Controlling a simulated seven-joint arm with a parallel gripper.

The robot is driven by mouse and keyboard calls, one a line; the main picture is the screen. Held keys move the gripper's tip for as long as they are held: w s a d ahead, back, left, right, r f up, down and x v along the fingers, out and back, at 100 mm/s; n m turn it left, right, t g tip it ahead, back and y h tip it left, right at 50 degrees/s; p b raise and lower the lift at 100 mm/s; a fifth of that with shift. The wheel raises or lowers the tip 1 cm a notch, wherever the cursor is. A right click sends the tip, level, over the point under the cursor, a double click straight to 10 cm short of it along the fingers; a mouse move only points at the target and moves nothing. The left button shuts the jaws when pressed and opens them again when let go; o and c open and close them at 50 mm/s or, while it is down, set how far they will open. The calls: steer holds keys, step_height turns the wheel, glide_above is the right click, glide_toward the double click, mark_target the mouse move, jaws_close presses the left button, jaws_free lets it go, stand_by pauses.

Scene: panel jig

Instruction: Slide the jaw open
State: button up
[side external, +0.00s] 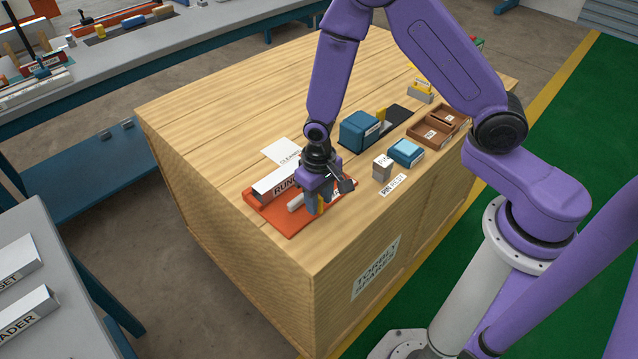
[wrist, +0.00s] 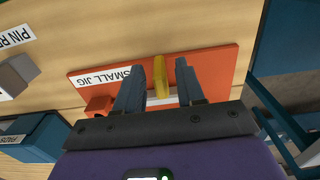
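The orange jig base (side external: 290,226) lies on the wooden bench top. It shows in the wrist view (wrist: 218,65) with a "SMALL JIG" label. A yellow upright piece (wrist: 160,76) stands on it, and a white bar (wrist: 162,101) shows below that. I cannot tell for sure which part is the jaw. My gripper (wrist: 158,74) is open, its two dark fingers on either side of the yellow piece with visible gaps. In the side view my gripper (side external: 314,203) is low over the jig and hides much of it.
A long grey block (side external: 274,182) with a partly hidden label lies along the jig's back edge. A small grey block (side external: 382,167), a blue box (side external: 406,151), a larger blue block (side external: 359,130) and brown trays (side external: 431,132) stand farther right. The bench's left part is clear.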

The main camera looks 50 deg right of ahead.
mark_target(319, 197)
step_height(319, 197, up, 17)
steer(key=shift+r, duration=0.15)
stand_by(0.5)
steer(key=s+d+r+n, duration=0.2)
steer(key=s+n, duration=0.4)
steer(key=s, duration=0.5)
steer(key=s+d+r+n, duration=0.2)
steer(key=s+d+n, duration=0.3)
steer(key=s, duration=0.6)
steer(key=shift+n, duration=0.8)
